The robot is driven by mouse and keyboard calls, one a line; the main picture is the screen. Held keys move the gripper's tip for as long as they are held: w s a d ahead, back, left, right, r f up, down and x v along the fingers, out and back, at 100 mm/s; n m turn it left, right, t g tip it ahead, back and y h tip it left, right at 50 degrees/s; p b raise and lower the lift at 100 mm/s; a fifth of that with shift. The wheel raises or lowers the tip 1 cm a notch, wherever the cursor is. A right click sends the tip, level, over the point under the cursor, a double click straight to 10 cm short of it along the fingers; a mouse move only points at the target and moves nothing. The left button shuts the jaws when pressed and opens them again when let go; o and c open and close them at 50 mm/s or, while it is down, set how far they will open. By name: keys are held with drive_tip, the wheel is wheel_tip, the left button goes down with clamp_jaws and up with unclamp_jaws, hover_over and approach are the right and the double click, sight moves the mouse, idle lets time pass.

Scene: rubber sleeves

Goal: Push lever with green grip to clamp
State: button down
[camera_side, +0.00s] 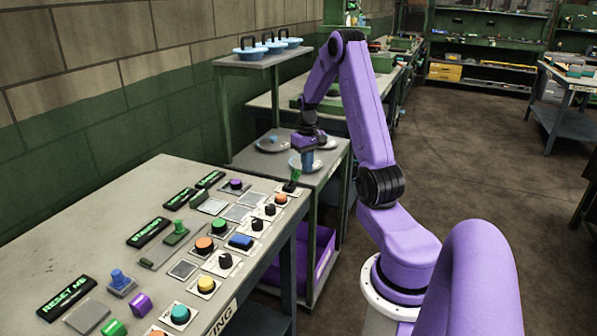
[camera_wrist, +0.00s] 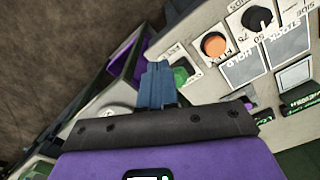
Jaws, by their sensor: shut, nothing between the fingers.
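A small lever with a green grip (camera_side: 294,178) stands at the far right corner of the control panel. It also shows in the wrist view as a green knob-like part (camera_wrist: 181,75), partly hidden behind my fingers. My gripper (camera_side: 308,168) is shut and empty, with blue fingers pointing down just beyond that corner in the side view. In the wrist view, my gripper (camera_wrist: 157,68) appears just left of the green grip; I cannot tell whether they touch.
An orange button (camera_side: 280,199) sits close to the lever, with dark knobs (camera_side: 257,224) nearby. A green-handled slider (camera_side: 176,232) stands farther left on the panel. A grey shelf with plates (camera_side: 305,163) lies behind my gripper.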

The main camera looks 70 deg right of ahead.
sight(295, 178)
drive_tip(key=shift+f, duration=1.6)
drive_tip(key=shift+w, duration=0.2)
drive_tip(key=shift+w, duration=0.55)
drive_tip(key=shift+w+a+f, duration=0.1)
drive_tip(key=shift+w, duration=0.05)
